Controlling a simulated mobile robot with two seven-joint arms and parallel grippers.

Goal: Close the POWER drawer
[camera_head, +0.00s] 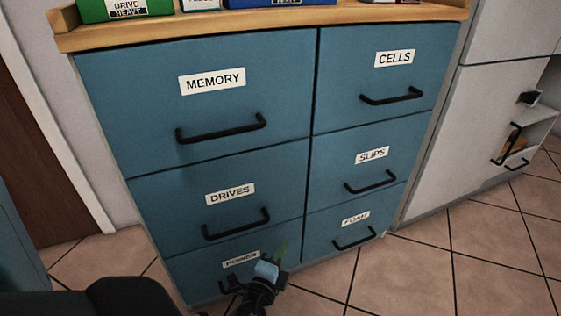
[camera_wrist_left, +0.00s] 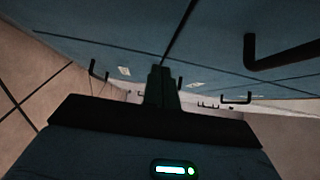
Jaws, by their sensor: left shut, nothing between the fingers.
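The POWER drawer (camera_head: 195,272) is the bottom left drawer of the blue cabinet, with a white label and a black handle. Its front looks about level with the fronts around it, though I cannot tell exactly. My left gripper (camera_head: 271,266) is in front of its right part and hides part of the label and handle. Its fingers are shut with nothing between them; I cannot tell whether they touch the front. In the left wrist view, the shut fingers (camera_wrist_left: 160,86) point along the blue fronts. My right gripper is not in view.
The DRIVES drawer (camera_head: 285,185) is right above, and the FOAM drawer (camera_head: 320,222) is to the right; their handles stick out. The wooden top (camera_head: 280,28) carries labelled bins. Tiled floor (camera_head: 430,270) is clear at the right. A white cabinet (camera_head: 470,130) stands beyond.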

